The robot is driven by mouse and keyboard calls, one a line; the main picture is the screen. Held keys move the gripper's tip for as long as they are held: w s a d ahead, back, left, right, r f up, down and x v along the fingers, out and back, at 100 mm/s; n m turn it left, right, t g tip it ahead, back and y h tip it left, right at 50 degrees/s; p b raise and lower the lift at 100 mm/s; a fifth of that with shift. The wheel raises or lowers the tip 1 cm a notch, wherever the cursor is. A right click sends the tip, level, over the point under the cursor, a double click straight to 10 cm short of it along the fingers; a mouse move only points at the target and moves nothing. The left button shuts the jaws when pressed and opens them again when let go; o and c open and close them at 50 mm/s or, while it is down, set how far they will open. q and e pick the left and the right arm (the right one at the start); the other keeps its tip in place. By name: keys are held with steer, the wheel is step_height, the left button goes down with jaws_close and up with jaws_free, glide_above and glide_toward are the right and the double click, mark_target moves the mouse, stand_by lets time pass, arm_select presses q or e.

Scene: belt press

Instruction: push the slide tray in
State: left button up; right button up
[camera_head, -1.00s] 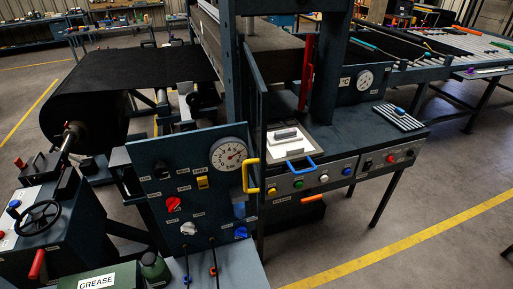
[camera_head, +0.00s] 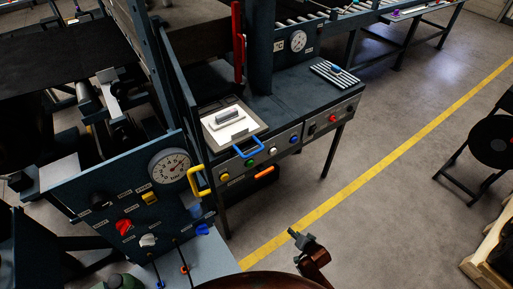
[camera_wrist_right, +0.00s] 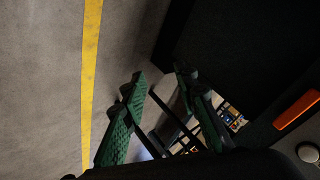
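The slide tray (camera_head: 207,125) is a pale tray with a blue front handle (camera_head: 251,148), at the left end of the press bench in the head view. It sticks out a little over the button panel. A white sheet and a grey block lie on it. My right gripper (camera_head: 301,238) is low in front of the bench, below and to the right of the handle, apart from it. In the right wrist view its green-padded fingers (camera_wrist_right: 162,78) stand apart with nothing between them. My left gripper is not in view.
A yellow handle (camera_head: 198,181) on the open guard door stands just left of the tray. A button panel (camera_head: 262,152) runs below it, with an orange handle (camera_head: 264,174) underneath, also in the wrist view (camera_wrist_right: 297,110). Floor in front is clear up to a stool (camera_head: 492,140).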

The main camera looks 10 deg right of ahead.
steer(key=w+a+r+m+t+y+p, duration=0.1)
steer(key=w+a+r, duration=0.1)
steer(key=w+r, duration=0.35)
steer(key=w+a+r+m+t+p, duration=0.1)
steer(key=w+r, duration=0.1)
steer(key=r, duration=0.6)
steer(key=w+a+r+m+t+y+p, duration=0.1)
steer(key=w+a+r, duration=0.15)
steer(key=r, duration=0.35)
steer(key=m+t+y+p, duration=0.2)
steer(key=m+y+p, duration=0.1)
glide_toward(255, 151)
steer(key=w+a+f, duration=0.1)
steer(key=w+a, duration=0.1)
steer(key=x, duration=0.5)
steer(key=d+x, duration=0.1)
steer(key=x, duration=0.1)
steer(key=shift+w+a+f, duration=0.15)
steer(key=shift+w+f, duration=0.1)
steer(key=shift+w, duration=0.15)
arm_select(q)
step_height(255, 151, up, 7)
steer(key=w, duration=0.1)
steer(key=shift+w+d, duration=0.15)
arm_select(e)
steer(key=shift+c, duration=0.6)
jaws_close()
steer(key=shift+h, duration=0.3)
